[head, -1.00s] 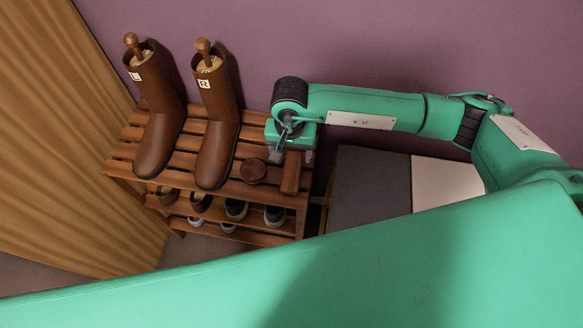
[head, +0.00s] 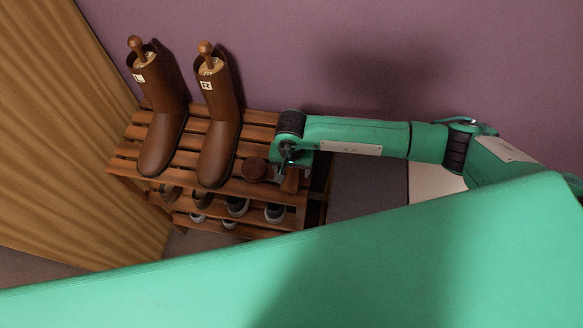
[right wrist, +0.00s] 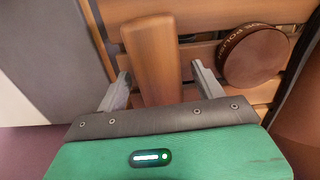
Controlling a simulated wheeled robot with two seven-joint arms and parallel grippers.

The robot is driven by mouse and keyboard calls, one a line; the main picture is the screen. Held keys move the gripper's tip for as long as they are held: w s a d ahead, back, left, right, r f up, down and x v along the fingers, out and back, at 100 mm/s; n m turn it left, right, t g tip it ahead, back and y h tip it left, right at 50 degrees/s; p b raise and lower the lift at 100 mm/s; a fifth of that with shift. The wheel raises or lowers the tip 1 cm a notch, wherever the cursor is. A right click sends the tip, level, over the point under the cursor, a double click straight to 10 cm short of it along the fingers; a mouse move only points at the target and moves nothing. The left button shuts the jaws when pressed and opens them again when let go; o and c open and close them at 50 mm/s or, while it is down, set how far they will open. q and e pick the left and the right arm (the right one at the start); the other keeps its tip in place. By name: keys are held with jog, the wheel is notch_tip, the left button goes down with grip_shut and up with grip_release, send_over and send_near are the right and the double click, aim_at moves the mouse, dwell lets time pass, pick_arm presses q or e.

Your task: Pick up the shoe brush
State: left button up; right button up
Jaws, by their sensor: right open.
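The shoe brush (head: 291,180) is a long brown wooden block at the right end of the slatted rack's top. It also shows in the right wrist view (right wrist: 152,55), lying lengthwise between my two fingers. My right gripper (head: 285,166) is above the brush and partly hides it in the head view. In the right wrist view the right gripper (right wrist: 160,72) is open, with one grey finger on each side of the brush and a visible gap on both sides. My left gripper is not in view.
A round polish tin (head: 254,169) lies just left of the brush. Two tall brown boots (head: 220,135) stand further left on the wooden rack (head: 188,158). Several shoes (head: 237,206) sit on the lower shelf. A grey-topped box (head: 365,185) stands to the right; the purple wall is behind.

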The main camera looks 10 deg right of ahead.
jog(key=c, duration=1.1)
jog(key=shift+r, duration=0.15)
